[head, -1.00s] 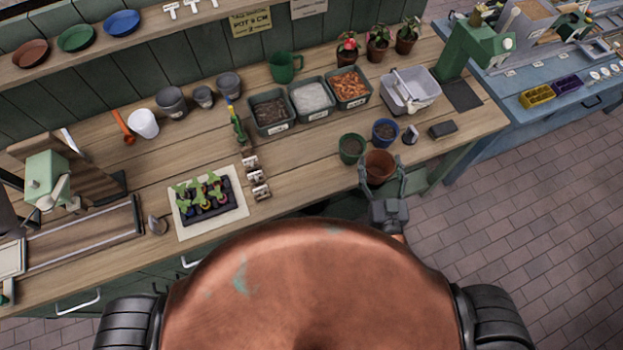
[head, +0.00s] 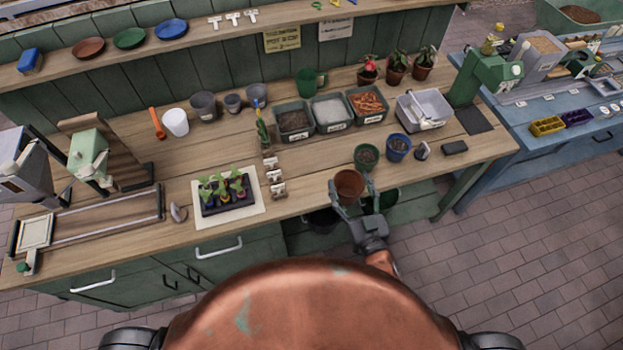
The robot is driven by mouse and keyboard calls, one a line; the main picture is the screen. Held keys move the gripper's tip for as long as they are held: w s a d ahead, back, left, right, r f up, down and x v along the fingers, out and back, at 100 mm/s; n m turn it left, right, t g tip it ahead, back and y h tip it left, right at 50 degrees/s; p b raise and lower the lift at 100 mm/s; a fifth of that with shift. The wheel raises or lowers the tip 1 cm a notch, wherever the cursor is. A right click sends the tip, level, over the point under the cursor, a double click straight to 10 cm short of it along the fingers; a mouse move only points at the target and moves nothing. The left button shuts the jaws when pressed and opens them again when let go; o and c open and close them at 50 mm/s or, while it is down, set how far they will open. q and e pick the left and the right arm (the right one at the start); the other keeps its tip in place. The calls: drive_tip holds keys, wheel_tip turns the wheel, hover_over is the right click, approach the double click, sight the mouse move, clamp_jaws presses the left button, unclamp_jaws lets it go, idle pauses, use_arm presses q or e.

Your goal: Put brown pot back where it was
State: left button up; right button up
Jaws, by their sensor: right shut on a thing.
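The brown pot (head: 349,184) is in my right gripper (head: 352,196) at the front edge of the wooden bench (head: 320,163). The gripper's fingers are on both sides of the pot, shut on it. The pot looks upright, and its inside looks dark. I cannot tell whether its base touches the bench. A green pot (head: 367,157) and a blue pot (head: 398,148), both with dark contents, stand behind it to the right. My left gripper is not in view.
A seedling tray (head: 228,204) on a pale board lies to the left, with small label holders (head: 273,174) beside it. Several bins, including a soil bin (head: 294,122), stand behind. A white tub (head: 424,109) stands at the right. Bare bench lies left of the brown pot.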

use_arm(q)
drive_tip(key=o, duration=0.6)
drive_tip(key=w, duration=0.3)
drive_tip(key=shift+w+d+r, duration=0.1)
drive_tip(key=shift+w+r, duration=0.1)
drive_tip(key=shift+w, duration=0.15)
use_arm(e)
drive_tip(key=a+n+g+y, duration=0.2)
drive_tip(key=a+n+y, duration=0.15)
drive_tip(key=a, duration=0.65)
use_arm(q)
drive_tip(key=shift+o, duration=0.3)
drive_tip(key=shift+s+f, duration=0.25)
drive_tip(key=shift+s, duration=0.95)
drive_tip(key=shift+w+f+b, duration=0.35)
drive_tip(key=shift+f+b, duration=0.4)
drive_tip(key=shift+b, duration=0.1)
use_arm(e)
drive_tip(key=shift+m+y, duration=0.25)
drive_tip(key=shift+y, duration=0.1)
drive_tip(key=shift+w+d+f, duration=0.1)
drive_tip(key=shift+w+f, duration=2)
drive_tip(key=shift+w, duration=0.3)
drive_tip(key=shift+w+d+f, duration=0.1)
drive_tip(key=shift+w+f, duration=1.95)
drive_tip(key=shift+w, duration=0.4)
drive_tip(key=shift+w+f, duration=2.1)
drive_tip(key=shift+w, duration=0.3)
drive_tip(key=shift+f, duration=0.1)
